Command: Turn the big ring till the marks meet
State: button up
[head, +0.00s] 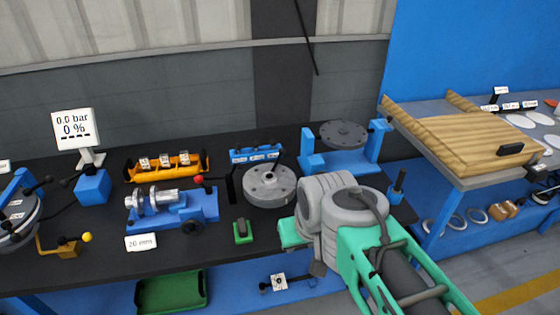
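A round grey flanged piece (270,186) with a raised hub lies on the black bench near the middle of the head view. A darker grey disc (343,133) with holes sits in a blue stand behind it, to the right. I cannot tell which of these is the big ring, and no marks can be made out. My gripper (318,266) is partly hidden by my own green and grey arm, at the bench's front edge, right of and nearer than the flanged piece. It appears apart from both round pieces. Its fingers are not clear.
A blue vice-like fixture (180,207) with a metal shaft stands left of the flanged piece. A small green block (243,231) is close in front of it. An orange rack (166,165) and blue rack (256,153) stand behind. A wooden-topped table (470,143) is at right.

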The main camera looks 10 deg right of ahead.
aim_at(253, 186)
jog(key=u, duration=0.35)
jog(key=i, duration=0.95)
jog(key=u, duration=0.1)
